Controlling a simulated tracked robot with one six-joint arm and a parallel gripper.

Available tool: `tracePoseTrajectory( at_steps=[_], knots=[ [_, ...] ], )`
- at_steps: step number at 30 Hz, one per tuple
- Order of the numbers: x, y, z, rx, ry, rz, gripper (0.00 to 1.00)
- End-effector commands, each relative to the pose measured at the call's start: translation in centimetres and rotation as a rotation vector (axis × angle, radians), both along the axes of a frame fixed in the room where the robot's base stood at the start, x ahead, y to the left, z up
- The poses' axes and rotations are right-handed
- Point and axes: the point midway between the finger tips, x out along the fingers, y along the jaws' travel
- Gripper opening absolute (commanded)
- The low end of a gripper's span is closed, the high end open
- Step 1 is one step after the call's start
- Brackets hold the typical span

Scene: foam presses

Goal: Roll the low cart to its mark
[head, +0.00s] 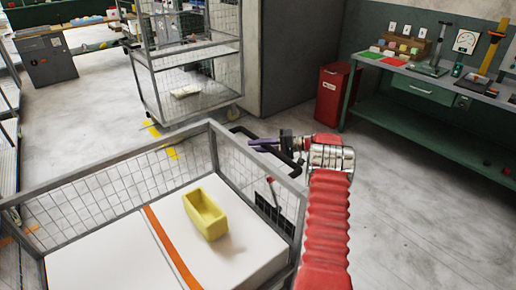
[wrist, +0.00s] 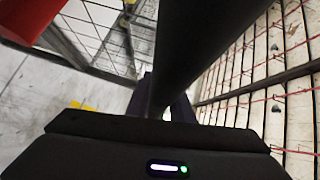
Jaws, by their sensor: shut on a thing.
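The low cart (head: 110,163) has grey rails and wire mesh sides and fills the lower left of the head view. Its mesh also shows in the wrist view (wrist: 240,85) on the right. A dark handle bar (head: 240,129) sticks out at its far right corner. My gripper (head: 262,143) is shut on the handle, its dark fingers partly hidden behind the bar (wrist: 190,45) in the wrist view. Yellow marks (head: 171,153) lie on the floor just beyond the cart's far side; I cannot tell if they are its mark.
White slabs with an orange stripe (head: 165,240) and a yellow tub (head: 206,213) ride in the cart. A tall mesh cart (head: 190,50) stands ahead. A red bin (head: 331,95) and green workbench (head: 420,125) stand to the right.

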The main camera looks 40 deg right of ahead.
Motion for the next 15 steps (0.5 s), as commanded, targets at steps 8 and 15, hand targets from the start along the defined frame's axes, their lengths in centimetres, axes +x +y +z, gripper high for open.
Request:
tracePoseTrajectory(
  at_steps=[8,15],
  knots=[
    [0.04,0.23,-0.57,0.001,0.01,0.002,0.0],
    [0.07,0.3,-0.42,0.002,0.008,0.005,0.35]
  ],
)
